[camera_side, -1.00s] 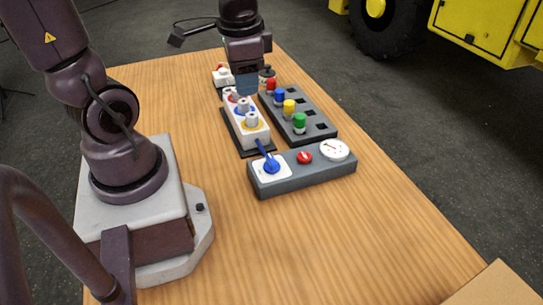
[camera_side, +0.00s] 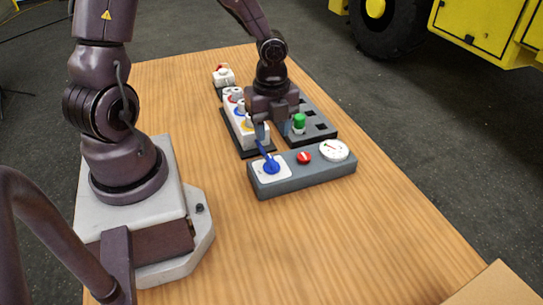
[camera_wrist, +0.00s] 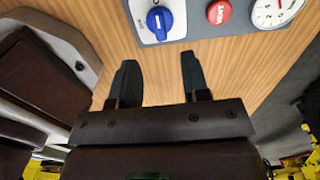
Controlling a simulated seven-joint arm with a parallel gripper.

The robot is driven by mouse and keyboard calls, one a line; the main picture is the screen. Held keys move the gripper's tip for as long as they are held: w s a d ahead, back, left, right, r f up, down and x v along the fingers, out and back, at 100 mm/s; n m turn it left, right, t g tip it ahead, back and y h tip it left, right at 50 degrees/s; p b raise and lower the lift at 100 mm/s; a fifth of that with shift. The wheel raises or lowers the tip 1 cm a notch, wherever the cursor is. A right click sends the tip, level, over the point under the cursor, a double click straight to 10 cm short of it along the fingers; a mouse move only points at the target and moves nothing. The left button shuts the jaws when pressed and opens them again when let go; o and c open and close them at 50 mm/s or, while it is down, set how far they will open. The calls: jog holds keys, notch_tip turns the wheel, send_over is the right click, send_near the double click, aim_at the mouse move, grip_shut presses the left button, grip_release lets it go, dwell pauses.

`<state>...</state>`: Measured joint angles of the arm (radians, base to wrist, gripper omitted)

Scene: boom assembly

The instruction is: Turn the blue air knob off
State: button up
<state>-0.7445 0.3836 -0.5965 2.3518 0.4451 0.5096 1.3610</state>
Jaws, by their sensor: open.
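The blue air knob (camera_side: 270,165) sits on a white plate at the left end of a grey control box (camera_side: 310,177). Its handle points up and to the left in the side view. In the wrist view the knob (camera_wrist: 159,20) is at the top, beyond my fingertips. My gripper (camera_side: 272,130) is open and empty, above and behind the box in the side view, near the knob but apart from it. In the wrist view its two fingers (camera_wrist: 158,66) are spread, with bare wood between them.
The box also carries a red button (camera_side: 304,158) and a round white gauge (camera_side: 334,150). The table (camera_side: 330,230) in front is clear.

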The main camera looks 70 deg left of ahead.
aim_at(271, 159)
notch_tip(271, 159, down, 8)
jog(key=shift+f, duration=0.1)
dwell(0.4)
grip_shut()
